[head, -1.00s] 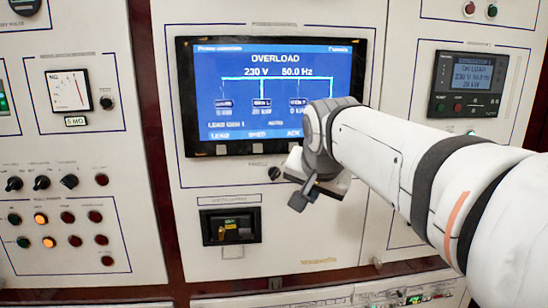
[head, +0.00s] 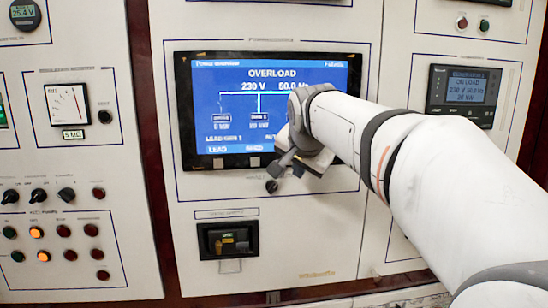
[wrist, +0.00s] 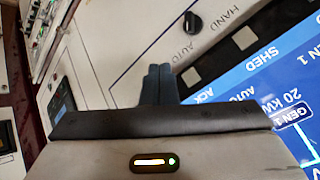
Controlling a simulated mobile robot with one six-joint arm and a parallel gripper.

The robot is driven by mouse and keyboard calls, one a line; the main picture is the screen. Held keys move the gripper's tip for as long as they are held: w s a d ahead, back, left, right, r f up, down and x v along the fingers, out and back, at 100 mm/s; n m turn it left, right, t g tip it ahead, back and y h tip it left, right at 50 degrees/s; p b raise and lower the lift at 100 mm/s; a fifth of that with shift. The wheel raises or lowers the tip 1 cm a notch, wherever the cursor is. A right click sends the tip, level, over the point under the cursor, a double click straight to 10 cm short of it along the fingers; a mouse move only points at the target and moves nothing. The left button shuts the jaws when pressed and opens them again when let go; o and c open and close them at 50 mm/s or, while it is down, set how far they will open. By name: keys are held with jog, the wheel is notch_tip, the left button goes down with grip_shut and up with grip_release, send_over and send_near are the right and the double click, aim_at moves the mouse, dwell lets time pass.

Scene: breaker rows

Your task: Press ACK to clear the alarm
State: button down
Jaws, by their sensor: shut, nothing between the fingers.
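The controller screen (head: 225,100) shows OVERLOAD in white on blue. Its bottom row reads LEAD and SHED, and my arm hides its lower right, including the ACK label. Pale keys, such as the SHED key (head: 253,162), sit on the black bezel below. In the wrist view the ACK label (wrist: 206,97) shows just right of my gripper (wrist: 158,72), with a pale key (wrist: 190,77) beside the fingers. The fingers are shut together and empty. In the head view my gripper (head: 285,163) is at the screen's lower edge; contact cannot be told.
A black HAND/AUTO knob (head: 271,187) sits just below the screen. A recessed socket box (head: 228,240) is lower down. The left panel carries a meter (head: 66,105), knobs and lamps. Another generator controller (head: 463,95) is on the right.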

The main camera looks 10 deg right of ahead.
jog(key=shift+w+p, duration=0.85)
jog(key=shift+w, duration=1.85)
jog(key=shift+w, duration=0.45)
jog(key=shift+w+p, duration=0.35)
jog(key=shift+w, duration=0.05)
dwell(0.4)
jog(key=shift+s, duration=0.1)
jog(key=shift+s+b, duration=0.55)
jog(key=shift+s, duration=0.2)
